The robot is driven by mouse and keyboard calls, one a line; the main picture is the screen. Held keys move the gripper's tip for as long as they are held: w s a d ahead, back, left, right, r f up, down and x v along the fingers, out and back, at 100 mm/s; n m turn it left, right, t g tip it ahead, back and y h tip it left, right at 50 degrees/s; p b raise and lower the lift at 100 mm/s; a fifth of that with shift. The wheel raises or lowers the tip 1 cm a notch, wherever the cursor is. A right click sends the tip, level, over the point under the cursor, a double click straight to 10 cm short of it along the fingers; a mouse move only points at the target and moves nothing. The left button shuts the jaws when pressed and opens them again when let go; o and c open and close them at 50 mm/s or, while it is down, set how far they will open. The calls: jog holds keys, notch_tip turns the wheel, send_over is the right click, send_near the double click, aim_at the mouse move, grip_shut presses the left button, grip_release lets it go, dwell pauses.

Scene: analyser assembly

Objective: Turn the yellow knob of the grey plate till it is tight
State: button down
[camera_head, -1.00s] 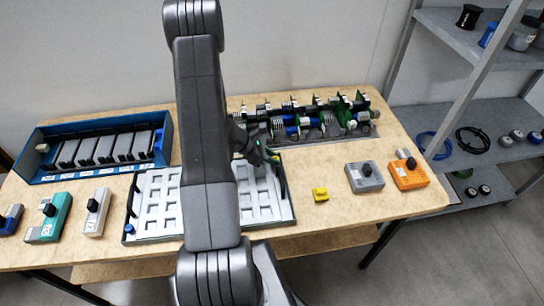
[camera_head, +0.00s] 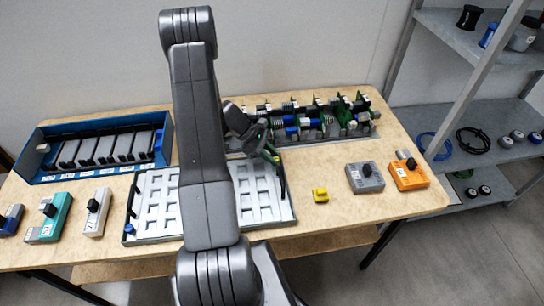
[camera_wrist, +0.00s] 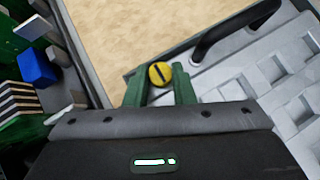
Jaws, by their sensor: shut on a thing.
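The grey plate (camera_head: 262,213), with rows of square recesses and dark handles at both ends, lies on the table; its near right part also shows in the wrist view (camera_wrist: 232,62). The yellow knob (camera_wrist: 160,74), round with a dark slot across its top, sits at the plate's far right corner. My gripper (camera_wrist: 161,80) has green fingers, one on each side of the knob, and is shut on it. In the head view my gripper (camera_head: 272,153) is small at that corner, partly behind my own arm. The arm also hides the middle of the plate.
A dense assembly (camera_head: 322,127) with green boards and blue parts stands just behind the plate. A blue rack (camera_head: 60,173) is at the left. A small yellow block (camera_head: 320,195), a grey box (camera_head: 365,178) and an orange box (camera_head: 409,174) stand at the right, with bare table between.

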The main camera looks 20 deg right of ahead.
dwell(0.3)
jog(key=c, duration=1.5)
grip_release()
jog(key=shift+r, duration=0.1)
jog(key=b+v, duration=0.2)
jog(key=v, duration=1.1)
jog(key=shift+w+a+r, duration=0.2)
jog(key=shift+r, duration=0.05)
jog(key=shift+f, duration=0.1)
jog(key=p+x, duration=0.2)
jog(key=x, duration=1.1)
jog(key=shift+s+d+f, duration=0.2)
jog(key=shift+d+f, duration=0.05)
